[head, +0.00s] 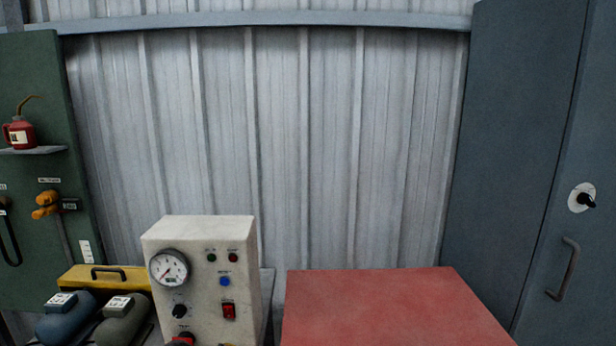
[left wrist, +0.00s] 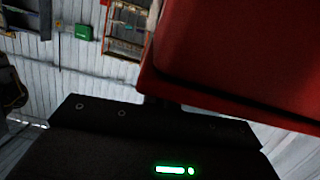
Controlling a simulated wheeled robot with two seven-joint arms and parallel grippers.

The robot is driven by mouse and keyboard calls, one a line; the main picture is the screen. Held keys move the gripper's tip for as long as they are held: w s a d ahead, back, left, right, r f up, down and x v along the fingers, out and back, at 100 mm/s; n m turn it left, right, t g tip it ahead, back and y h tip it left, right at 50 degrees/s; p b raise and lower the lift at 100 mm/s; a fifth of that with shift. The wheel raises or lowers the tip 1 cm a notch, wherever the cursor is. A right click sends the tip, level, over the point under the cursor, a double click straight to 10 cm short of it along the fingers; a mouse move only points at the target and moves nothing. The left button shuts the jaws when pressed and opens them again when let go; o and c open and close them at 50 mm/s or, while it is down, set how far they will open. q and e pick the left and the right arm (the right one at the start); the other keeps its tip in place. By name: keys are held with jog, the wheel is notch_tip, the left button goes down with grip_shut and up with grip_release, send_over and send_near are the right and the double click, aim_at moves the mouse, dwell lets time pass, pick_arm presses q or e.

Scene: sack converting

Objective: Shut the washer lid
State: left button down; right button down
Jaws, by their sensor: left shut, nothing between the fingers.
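A flat red panel (head: 390,308), which looks like the washer lid or top, fills the lower right of the head view, with its near part cut off by the frame. In the left wrist view a large red panel with a rim (left wrist: 240,60) slants across the upper right. My left gripper (left wrist: 153,101) shows there as a dark body with a short dark end by the red panel's lower left corner. It is shut and empty; I cannot tell whether it touches the panel. Neither gripper shows in the head view, and the right one is in no view.
A beige control box (head: 205,285) with a gauge stands left of the red panel. A yellow case (head: 105,278) and tanks are farther left, below a green tool board (head: 38,170). A grey cabinet (head: 515,150) stands at right. A corrugated wall (head: 300,150) closes the back.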

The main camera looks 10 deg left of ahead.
pick_arm(q)
jog(key=shift+s+f, duration=0.3)
jog(key=shift+f, duration=0.4)
jog(key=shift+r, duration=0.25)
jog(key=r+p, duration=0.4)
jog(key=r, duration=0.1)
jog(key=shift+w+a+p, duration=0.25)
jog(key=shift+a+p, duration=0.05)
jog(key=shift+p, duration=0.1)
jog(key=shift+s+a+f+b, duration=0.1)
jog(key=shift+s+a+b, duration=0.1)
jog(key=shift+a+b, duration=0.7)
jog(key=w+b+v, duration=0.1)
jog(key=v, duration=0.6)
jog(key=shift+s+a+r, duration=0.25)
jog(key=shift+s+r, duration=0.25)
jog(key=shift+s, duration=0.05)
jog(key=shift+d, duration=0.1)
